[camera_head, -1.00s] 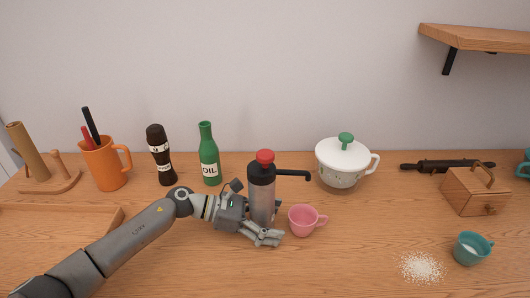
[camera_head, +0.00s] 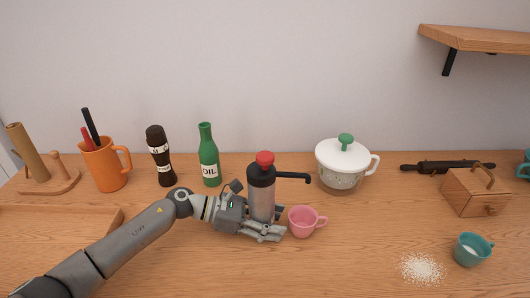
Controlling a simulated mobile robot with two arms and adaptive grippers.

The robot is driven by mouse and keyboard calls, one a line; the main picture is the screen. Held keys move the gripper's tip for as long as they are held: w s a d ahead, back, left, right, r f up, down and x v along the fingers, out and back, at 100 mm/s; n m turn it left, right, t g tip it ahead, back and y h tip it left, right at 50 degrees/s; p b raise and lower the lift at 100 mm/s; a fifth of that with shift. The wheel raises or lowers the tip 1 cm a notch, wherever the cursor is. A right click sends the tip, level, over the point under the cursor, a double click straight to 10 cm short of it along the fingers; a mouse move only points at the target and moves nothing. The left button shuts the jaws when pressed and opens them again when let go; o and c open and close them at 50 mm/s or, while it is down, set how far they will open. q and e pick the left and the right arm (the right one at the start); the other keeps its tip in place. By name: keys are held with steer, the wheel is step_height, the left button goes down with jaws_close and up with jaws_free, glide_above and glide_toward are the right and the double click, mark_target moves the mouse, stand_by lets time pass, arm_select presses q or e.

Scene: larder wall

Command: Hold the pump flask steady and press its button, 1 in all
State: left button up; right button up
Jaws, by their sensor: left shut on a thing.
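The pump flask (camera_head: 262,196) stands upright on the wooden counter, with a steel body, a black top and a black spout pointing right. Its red button (camera_head: 265,158) sits on top with nothing touching it. My left gripper (camera_head: 268,229) reaches in from the left and is shut on the lower body of the flask. Part of the flask's lower body is hidden by the gripper. A pink cup (camera_head: 306,221) stands just right of the gripper, below the spout. My right gripper is not in view.
Behind stand a green oil bottle (camera_head: 209,156), a dark bottle (camera_head: 160,156) and a white lidded pot (camera_head: 343,162). An orange mug (camera_head: 107,166) is at left. A teal cup (camera_head: 472,249), white grains (camera_head: 421,268) and a wooden box (camera_head: 474,192) are at right.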

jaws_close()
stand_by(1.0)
